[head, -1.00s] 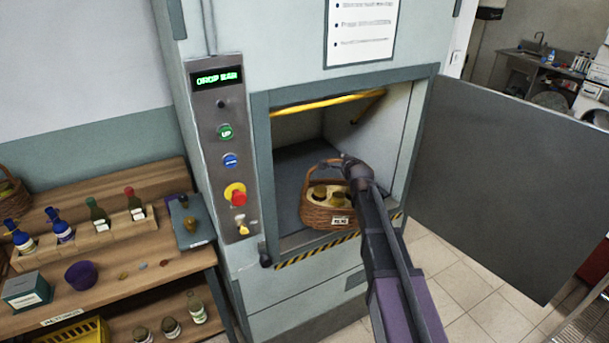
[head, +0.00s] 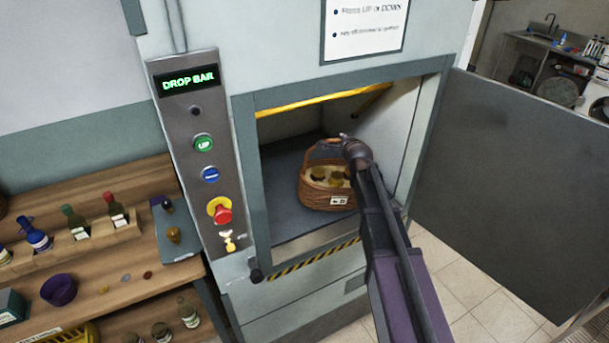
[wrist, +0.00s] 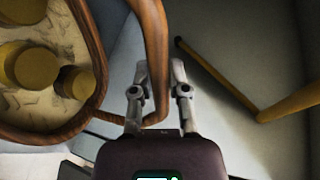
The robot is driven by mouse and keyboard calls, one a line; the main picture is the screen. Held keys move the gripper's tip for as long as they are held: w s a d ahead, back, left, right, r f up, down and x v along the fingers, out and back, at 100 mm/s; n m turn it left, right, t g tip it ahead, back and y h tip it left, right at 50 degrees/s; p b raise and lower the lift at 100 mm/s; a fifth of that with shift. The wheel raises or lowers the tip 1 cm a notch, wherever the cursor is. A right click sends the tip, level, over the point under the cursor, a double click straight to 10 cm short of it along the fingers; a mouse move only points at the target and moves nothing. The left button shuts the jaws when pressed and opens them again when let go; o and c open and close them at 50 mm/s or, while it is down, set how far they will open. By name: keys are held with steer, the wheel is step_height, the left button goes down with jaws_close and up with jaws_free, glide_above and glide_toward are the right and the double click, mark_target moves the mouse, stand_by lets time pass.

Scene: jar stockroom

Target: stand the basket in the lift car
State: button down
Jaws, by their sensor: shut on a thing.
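The wicker basket (head: 318,194) is inside the lift car (head: 283,222), over its grey floor, with several lidded jars and a small white label on its front. I cannot tell whether its base touches the floor. My gripper (head: 346,143) reaches in through the open doorway from the front right and is shut on the basket's handle. In the wrist view, the handle (wrist: 153,45) runs up between the fingers of my gripper (wrist: 161,75), and the basket (wrist: 98,75) with its jars hangs to the left.
A yellow bar (head: 315,100) is raised across the top of the opening. The grey door (head: 510,185) stands open at right. A panel (head: 196,150) with buttons and a "DROP BAR" display is left of the opening. A wooden shelf (head: 115,262) with bottles stands at far left.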

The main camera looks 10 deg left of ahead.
steer(key=shift+w+a, duration=0.15)
steer(key=shift+w, duration=0.3)
steer(key=shift+s, duration=0.15)
steer(key=s+a+n+g+y, duration=0.1)
steer(key=s+n+y, duration=0.3)
steer(key=s, duration=0.5)
steer(key=shift+a+r+n+g, duration=0.25)
steer(key=shift+a+n+g, duration=0.15)
steer(key=shift+a, duration=0.5)
steer(key=w+a, duration=0.9)
steer(key=w, duration=0.5)
stand_by(0.5)
